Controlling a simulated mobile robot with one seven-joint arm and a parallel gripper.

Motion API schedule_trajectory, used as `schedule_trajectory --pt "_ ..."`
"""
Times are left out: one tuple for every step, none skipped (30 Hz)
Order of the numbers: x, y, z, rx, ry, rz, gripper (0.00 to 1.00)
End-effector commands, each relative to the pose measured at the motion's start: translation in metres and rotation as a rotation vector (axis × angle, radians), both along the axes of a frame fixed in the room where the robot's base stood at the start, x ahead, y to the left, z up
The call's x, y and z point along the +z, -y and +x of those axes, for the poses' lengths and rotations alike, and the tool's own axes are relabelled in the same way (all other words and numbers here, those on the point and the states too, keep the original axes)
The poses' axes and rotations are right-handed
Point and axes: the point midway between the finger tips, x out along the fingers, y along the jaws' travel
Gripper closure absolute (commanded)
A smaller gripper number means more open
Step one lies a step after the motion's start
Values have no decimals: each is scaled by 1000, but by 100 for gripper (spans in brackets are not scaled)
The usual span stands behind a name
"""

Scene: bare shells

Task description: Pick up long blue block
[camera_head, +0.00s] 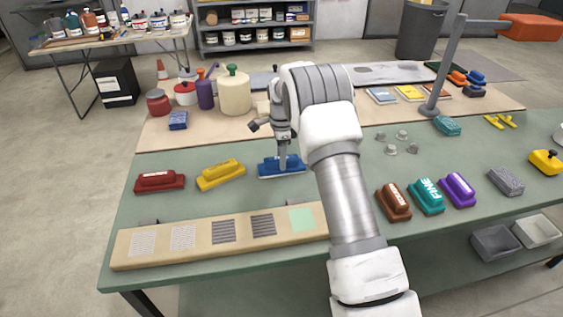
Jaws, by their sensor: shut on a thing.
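The long blue block (268,168) lies on the green part of the table, to the right of a long yellow block (220,175) and a long red block (159,181). My gripper (283,165) points down onto the blue block and is shut on it near its middle. The block looks level and at about table height; I cannot tell whether it is clear of the surface. My forearm and wrist come in from the lower right, and the fingertips are small in this view.
A wooden board (200,243) with sanding patches lies in front of the blocks. Brown (393,203), teal (426,197) and purple (457,190) blocks are to the right of my arm. A cream jar (234,93) and a small blue box (178,120) stand behind. A grey stand (440,75) rises at the right.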

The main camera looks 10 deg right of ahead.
Motion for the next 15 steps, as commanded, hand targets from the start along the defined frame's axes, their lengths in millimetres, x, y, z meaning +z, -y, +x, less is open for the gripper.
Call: schedule_trajectory --pt "2 0 1 0 2 0 100" --pt "3 0 1 0 2 0 100" --pt "6 0 1 0 3 0 100" --pt "8 0 1 0 3 0 100" --pt "11 0 1 0 3 0 100" --pt "15 0 1 0 3 0 100" --pt "19 0 1 0 4 0 100" --pt "23 0 1 0 5 0 100" --pt "30 0 1 0 5 0 100" --pt "36 0 1 0 4 0 100" --pt "42 0 1 0 5 0 100" --pt "46 -3 -4 1 2 0 100" --pt "48 -4 -8 1 2 0 100" --pt "51 -6 -13 2 2 0 100" --pt "55 -9 -20 2 2 0 100"
